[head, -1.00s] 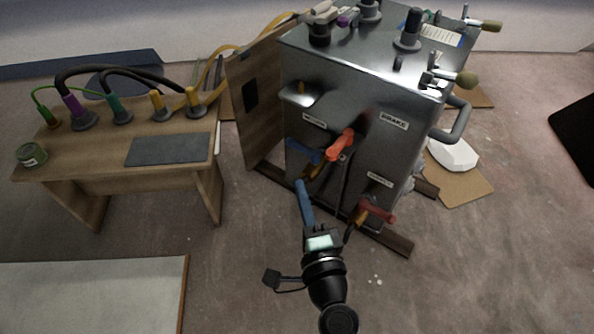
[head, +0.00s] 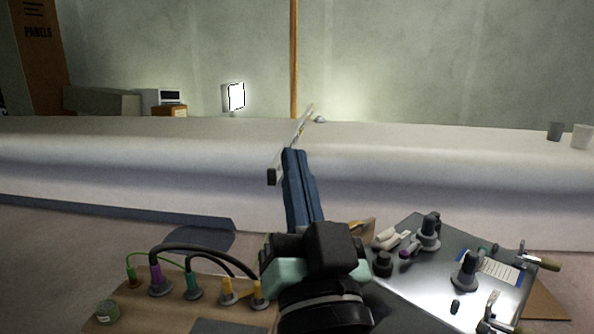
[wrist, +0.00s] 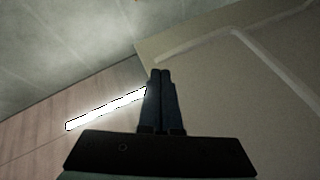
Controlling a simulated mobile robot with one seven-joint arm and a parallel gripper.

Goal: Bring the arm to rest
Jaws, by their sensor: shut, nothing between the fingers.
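My gripper (head: 291,153) is raised in the middle of the head view, its long dark blue fingers pointing up and away. The fingers lie side by side with nothing between them. In the wrist view the shut fingers (wrist: 160,75) point toward the upper walls or ceiling and touch nothing. My wrist hides part of the wooden bench and the left edge of the metal cabinet below it.
A metal cabinet (head: 415,290) with knobs and valve handles stands at the lower right. A wooden bench (head: 135,312) with cables and plugs is at the lower left. A long white hull-like surface (head: 450,155) runs across behind. A bright strip light (wrist: 105,108) shows in the wrist view.

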